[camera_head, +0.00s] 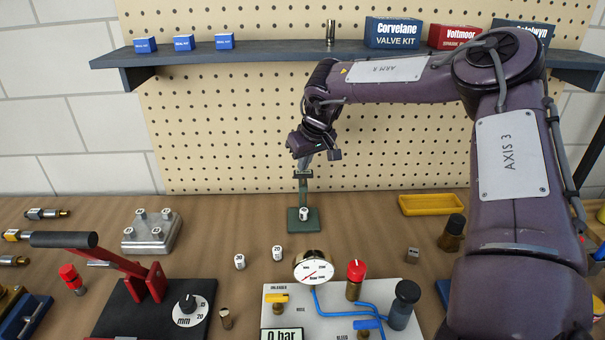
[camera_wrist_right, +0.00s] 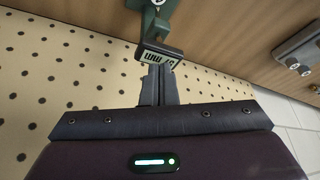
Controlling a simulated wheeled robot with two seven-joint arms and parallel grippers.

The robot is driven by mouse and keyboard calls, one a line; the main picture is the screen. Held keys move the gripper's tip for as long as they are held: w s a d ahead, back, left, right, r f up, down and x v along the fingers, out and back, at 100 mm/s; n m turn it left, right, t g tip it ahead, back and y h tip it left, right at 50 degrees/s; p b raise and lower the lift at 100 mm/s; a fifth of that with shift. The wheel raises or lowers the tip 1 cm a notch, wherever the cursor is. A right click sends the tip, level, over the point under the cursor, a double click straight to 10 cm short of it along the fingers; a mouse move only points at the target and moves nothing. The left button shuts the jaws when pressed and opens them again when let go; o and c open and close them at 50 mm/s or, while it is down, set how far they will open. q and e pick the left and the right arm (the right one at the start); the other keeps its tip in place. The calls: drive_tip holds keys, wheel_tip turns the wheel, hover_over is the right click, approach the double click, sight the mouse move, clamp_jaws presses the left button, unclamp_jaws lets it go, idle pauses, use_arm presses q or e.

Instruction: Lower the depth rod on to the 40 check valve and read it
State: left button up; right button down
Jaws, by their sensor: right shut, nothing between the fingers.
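The green depth gauge stand (camera_head: 292,218) is at the back middle of the bench, below the pegboard. A small white valve (camera_head: 304,214) sits on its base under the upright; its number is too small to read surely. The gauge's dark display head (camera_head: 303,174) is high on the upright. In the right wrist view the display (camera_wrist_right: 160,57) shows upside-down digits and "mm"; I cannot read the value surely. My right gripper (camera_head: 306,165) is shut and empty, its fingertips at the display head; touching or just apart, I cannot tell. My left gripper is not in view.
Loose white valves marked 30 (camera_head: 239,262) and 20 (camera_head: 277,253) stand in front. A metal block (camera_head: 150,238) and a red lever press (camera_head: 150,285) are at left; a gauge panel (camera_head: 345,318) is front middle. A yellow tray (camera_head: 431,205) lies right. A shelf (camera_head: 270,53) runs above.

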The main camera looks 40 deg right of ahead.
drive_tip(key=shift+f+b, duration=1.2)
drive_tip(key=shift+f, duration=0.1)
drive_tip(key=shift+r, duration=0.15)
drive_tip(key=shift+r+p, duration=1.4)
drive_tip(key=shift+r, duration=1.5)
